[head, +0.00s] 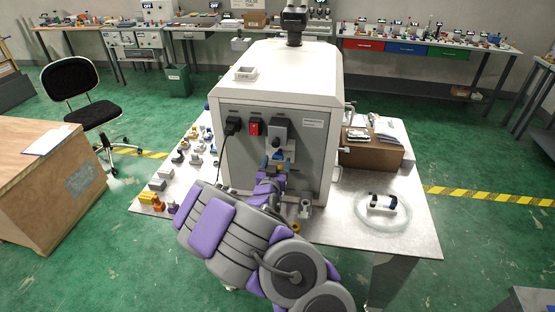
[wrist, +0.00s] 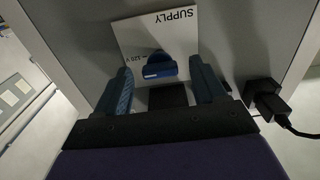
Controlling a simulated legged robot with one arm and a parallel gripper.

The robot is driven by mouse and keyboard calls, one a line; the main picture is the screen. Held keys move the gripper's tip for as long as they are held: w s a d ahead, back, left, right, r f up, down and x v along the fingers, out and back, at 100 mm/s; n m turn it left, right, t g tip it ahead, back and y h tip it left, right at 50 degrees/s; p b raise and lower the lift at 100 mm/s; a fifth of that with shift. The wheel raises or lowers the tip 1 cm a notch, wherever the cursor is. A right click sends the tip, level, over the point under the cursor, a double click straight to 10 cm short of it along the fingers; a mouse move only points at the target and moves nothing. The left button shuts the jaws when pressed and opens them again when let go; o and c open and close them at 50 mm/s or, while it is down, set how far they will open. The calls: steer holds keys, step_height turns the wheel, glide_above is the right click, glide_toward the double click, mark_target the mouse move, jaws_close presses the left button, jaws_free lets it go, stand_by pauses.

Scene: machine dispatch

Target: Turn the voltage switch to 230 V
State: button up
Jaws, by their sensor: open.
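The voltage switch is a dark blue knob (wrist: 160,66) on a white plate marked SUPPLY (wrist: 182,25), upside down in the wrist view. A small marking beside the knob looks like 120 V; a 230 V marking cannot be made out. My gripper (wrist: 161,76) is open, with one finger on each side of the knob and gaps visible; contact cannot be seen.
A black plug with cable (head: 232,126) and a red switch (head: 254,127) are left of the plate. The plug also shows in the wrist view (wrist: 270,98). Small parts lie on the table (head: 408,235) at left; a cardboard box (head: 372,155) stands right.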

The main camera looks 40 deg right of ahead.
mark_target(278, 156)
steer(key=shift+x, duration=1.5)
steer(key=shift+c, duration=0.4)
steer(key=c, duration=1)
